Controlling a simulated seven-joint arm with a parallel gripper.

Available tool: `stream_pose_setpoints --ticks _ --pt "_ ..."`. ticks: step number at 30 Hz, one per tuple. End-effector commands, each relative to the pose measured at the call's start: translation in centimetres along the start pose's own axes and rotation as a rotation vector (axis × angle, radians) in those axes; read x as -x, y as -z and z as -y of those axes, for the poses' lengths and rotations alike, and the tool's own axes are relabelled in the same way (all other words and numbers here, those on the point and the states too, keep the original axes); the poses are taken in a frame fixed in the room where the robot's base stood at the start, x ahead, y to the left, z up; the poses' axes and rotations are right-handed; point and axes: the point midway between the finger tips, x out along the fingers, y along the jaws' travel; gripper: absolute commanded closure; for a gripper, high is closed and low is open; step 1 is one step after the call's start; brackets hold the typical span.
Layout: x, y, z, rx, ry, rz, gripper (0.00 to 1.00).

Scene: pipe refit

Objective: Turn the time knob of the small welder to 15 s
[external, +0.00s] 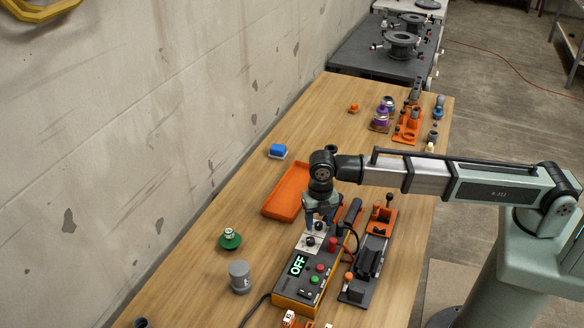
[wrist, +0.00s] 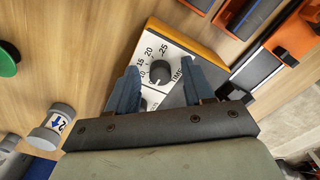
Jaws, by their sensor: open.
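The small welder (external: 292,289) is a yellow and dark box on the bench, with a lit display reading OFF and red and green buttons. Its white dial plate (external: 304,246) lies at its far end, under my gripper (external: 319,222). In the wrist view the black time knob (wrist: 159,72) sits on a white scale with 15, 20 and 25 legible and part of the word TIME. My gripper (wrist: 160,68) is open, its blue-grey fingers on either side of the knob. I cannot tell whether they touch it, or exactly where the knob points.
An orange tray (external: 287,193) lies behind the welder. A black and orange fixture (external: 366,265) stands close on its right. A grey cylinder (external: 239,277) and a green part (external: 229,239) stand to the left. Bare bench shows between the left parts and the welder.

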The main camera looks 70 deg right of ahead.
Motion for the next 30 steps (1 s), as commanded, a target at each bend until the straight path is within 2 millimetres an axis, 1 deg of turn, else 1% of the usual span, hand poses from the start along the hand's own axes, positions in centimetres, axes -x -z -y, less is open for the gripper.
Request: stream_pose_setpoints --ticks 1,2,17,24,30 --pt "0.01 0.0 0.0 0.0 0.0 0.0 0.48" --pt "0.01 0.0 0.0 0.0 0.0 0.0 0.51" --pt "0.03 0.0 0.0 0.0 0.0 0.0 0.99" --pt "0.04 0.0 0.01 -0.01 0.0 0.0 1.0" --pt "0.05 0.0 0.02 -0.076 0.0 0.0 1.0"
